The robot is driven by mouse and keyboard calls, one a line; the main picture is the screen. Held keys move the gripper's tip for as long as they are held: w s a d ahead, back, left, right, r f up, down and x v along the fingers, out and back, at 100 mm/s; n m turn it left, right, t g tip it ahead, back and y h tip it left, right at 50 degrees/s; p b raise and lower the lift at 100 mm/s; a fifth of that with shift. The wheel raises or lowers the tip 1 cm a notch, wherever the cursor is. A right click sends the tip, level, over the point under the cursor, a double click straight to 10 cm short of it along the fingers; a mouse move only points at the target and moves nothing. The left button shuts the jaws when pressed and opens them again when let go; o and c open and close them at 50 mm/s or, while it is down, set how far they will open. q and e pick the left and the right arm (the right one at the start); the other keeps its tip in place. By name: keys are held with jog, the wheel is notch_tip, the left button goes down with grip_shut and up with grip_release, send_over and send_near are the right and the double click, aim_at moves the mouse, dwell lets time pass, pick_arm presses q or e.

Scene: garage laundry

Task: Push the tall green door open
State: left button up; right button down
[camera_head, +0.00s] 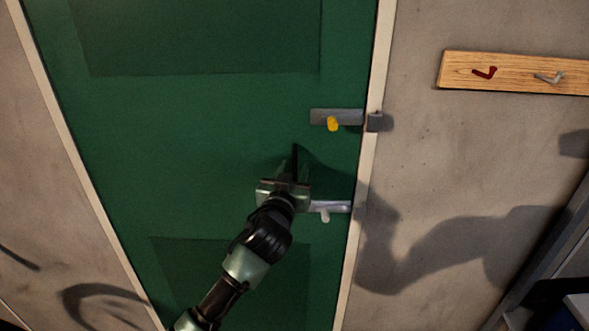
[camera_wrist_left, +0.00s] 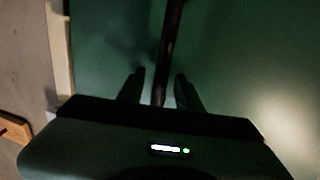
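The tall green door (camera_head: 200,110) fills the middle of the head view, its right edge along the pale frame; it looks closed. A grey bolt with a yellow knob (camera_head: 333,124) is near that edge, beside a small grey keeper (camera_head: 374,122) on the frame. A silver fitting with a pale knob (camera_head: 330,207) sits lower, partly hidden by my left gripper (camera_head: 294,165). That gripper is in front of the door; contact is unclear. In the left wrist view its fingers (camera_wrist_left: 160,90) are apart, with a dark bar (camera_wrist_left: 170,45) showing between them. My right gripper is out of view.
The pale door frame (camera_head: 376,75) borders the concrete wall. A wooden rack with hooks (camera_head: 515,74) hangs at the upper right. A grey slanted edge (camera_head: 545,250) stands at the lower right. My arm's shadow falls on the wall.

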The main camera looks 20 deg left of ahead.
pick_arm(q)
grip_shut()
jog(key=shift+w+f, duration=0.1)
dwell(1.2)
